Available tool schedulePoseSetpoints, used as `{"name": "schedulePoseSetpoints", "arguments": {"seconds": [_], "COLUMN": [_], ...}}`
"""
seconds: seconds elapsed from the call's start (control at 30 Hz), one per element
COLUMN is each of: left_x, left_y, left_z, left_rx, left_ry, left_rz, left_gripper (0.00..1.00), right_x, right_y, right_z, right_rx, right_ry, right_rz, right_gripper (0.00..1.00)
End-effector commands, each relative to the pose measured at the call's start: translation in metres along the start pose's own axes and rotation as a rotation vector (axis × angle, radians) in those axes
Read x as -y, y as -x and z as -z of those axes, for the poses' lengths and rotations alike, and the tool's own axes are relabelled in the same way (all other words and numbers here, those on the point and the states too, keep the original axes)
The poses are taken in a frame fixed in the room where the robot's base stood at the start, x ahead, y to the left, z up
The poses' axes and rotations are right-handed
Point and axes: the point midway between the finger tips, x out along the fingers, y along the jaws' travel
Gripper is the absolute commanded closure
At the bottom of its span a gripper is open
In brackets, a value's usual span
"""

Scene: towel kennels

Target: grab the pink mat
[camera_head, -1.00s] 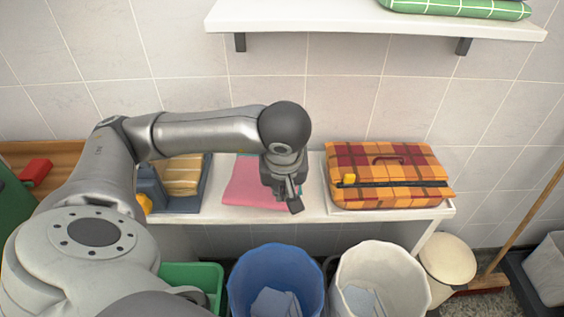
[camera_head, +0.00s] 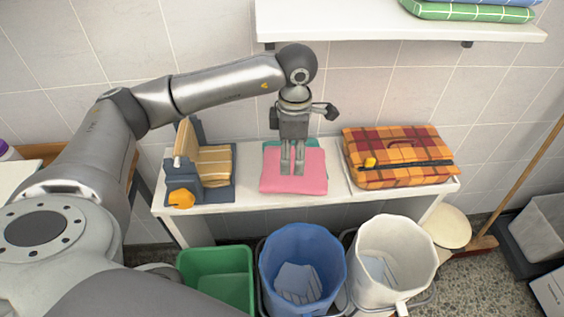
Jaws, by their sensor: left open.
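The pink mat (camera_head: 312,172) lies folded and flat on the white table, in the middle of the head view. A teal cloth (camera_head: 304,144) shows at its back edge, and I cannot tell how far it reaches under the mat. My left gripper (camera_head: 292,172) points down over the left-middle part of the mat. It is open, with its fingers close together in this view and nothing seen between them. I cannot tell whether the fingertips touch the mat. The gripper hides part of the mat and the teal cloth. My right gripper is not in view.
A plaid case (camera_head: 397,157) stands right of the mat on the white table (camera_head: 240,203). A dark blue holder (camera_head: 196,190) with tan cloths is at left. A green bin (camera_head: 218,275), blue bucket (camera_head: 302,262) and white bucket (camera_head: 393,258) stand in front. A shelf (camera_head: 400,28) hangs above.

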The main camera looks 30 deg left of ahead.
Motion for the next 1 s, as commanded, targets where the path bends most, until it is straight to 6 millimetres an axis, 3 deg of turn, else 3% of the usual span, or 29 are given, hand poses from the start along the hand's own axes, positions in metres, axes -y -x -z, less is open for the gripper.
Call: {"name": "schedulePoseSetpoints", "arguments": {"seconds": [0.33, 0.53, 0.7, 0.83, 1.0], "left_x": [0.001, 0.002, 0.003, 0.003, 0.002], "left_y": [-0.048, -0.061, -0.084, -0.099, -0.104], "left_z": [0.001, -0.001, -0.003, -0.003, -0.003], "left_rx": [-0.003, -0.003, -0.004, -0.001, 0.001], "left_ry": [0.002, 0.001, 0.001, 0.000, -0.001], "left_rz": [0.002, 0.003, 0.005, 0.004, 0.002], "left_gripper": [0.39, 0.39, 0.39, 0.39, 0.39], "right_x": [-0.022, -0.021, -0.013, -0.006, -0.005], "right_y": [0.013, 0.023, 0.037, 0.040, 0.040], "right_z": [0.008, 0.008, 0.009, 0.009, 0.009], "right_rx": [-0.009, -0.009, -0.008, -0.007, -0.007], "right_ry": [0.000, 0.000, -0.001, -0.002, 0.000], "right_rz": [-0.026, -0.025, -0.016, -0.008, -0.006], "right_gripper": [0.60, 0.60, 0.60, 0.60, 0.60]}}
